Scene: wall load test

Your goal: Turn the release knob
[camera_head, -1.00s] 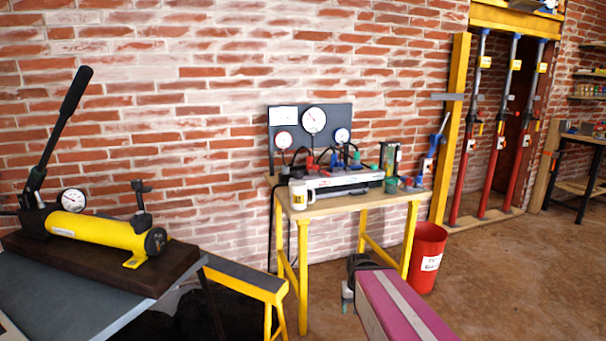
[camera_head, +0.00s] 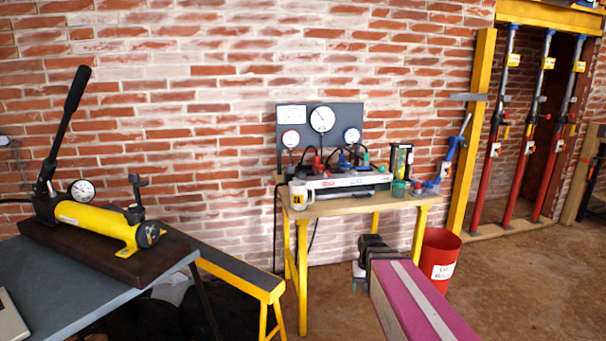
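A yellow hand pump (camera_head: 98,222) with a long black lever (camera_head: 66,120) lies on a dark brown board on the left table. A round white gauge (camera_head: 82,190) stands at its left end. A black T-shaped knob (camera_head: 137,191) stands upright on its right end; it looks like the release knob, though no label is readable. My gripper (camera_head: 360,281) is at the far end of my magenta arm, low in front of the wooden bench. It is well right of the pump and apart from it. Its fingers are small and dark, so their opening is unclear.
A yellow-legged bench (camera_head: 330,208) carries a gauge panel (camera_head: 340,125), a mug (camera_head: 299,194) and small bottles. A yellow trestle (camera_head: 262,286) stands between the left table (camera_head: 75,290) and this bench. A red bin (camera_head: 440,255) stands right of the bench. Brown floor is free at the right.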

